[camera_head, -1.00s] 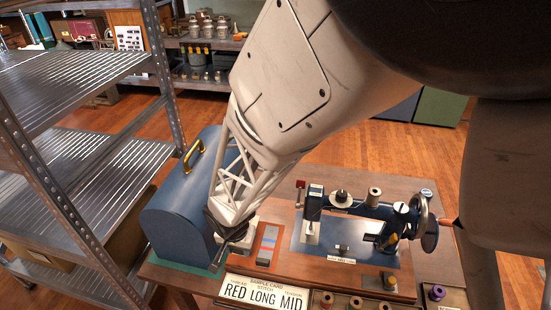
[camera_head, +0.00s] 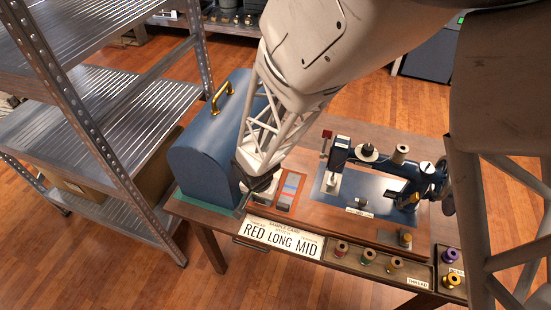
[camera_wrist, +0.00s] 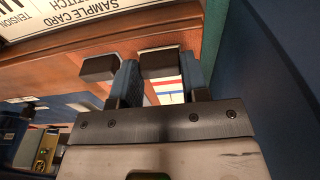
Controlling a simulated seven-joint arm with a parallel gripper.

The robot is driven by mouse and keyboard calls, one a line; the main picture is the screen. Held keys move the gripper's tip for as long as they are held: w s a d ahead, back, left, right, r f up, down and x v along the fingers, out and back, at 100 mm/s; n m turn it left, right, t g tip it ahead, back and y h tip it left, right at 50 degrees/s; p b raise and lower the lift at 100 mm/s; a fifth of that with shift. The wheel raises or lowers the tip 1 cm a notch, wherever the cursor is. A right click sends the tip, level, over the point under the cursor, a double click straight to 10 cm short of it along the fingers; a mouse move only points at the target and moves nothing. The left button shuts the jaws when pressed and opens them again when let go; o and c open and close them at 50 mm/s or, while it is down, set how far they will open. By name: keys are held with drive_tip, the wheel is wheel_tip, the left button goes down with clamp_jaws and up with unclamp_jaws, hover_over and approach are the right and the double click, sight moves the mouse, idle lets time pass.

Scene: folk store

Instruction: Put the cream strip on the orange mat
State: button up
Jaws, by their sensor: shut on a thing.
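The cream strip (camera_wrist: 168,90), with red and blue lines and a dark block at one end, is between my gripper's blue fingers in the wrist view. My gripper (camera_head: 258,197) is shut on it, low over the left part of the wooden sewing-machine base. In the head view the gripper hides much of the strip. Whether the strip touches the base is unclear.
A blue domed case (camera_head: 205,145) stands close left of my gripper. The blue sewing machine (camera_head: 385,180) is to the right. A sample card sign (camera_head: 282,238) lies in front, with several thread spools (camera_head: 368,257) beside it. A metal shelf (camera_head: 110,110) is farther left.

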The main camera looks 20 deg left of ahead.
drive_tip(key=shift+f, duration=0.15)
drive_tip(key=o, duration=0.8)
wheel_tip(320, 180, up, 12)
drive_tip(key=s, duration=0.1)
drive_tip(key=shift+s, duration=0.25)
idle(0.8)
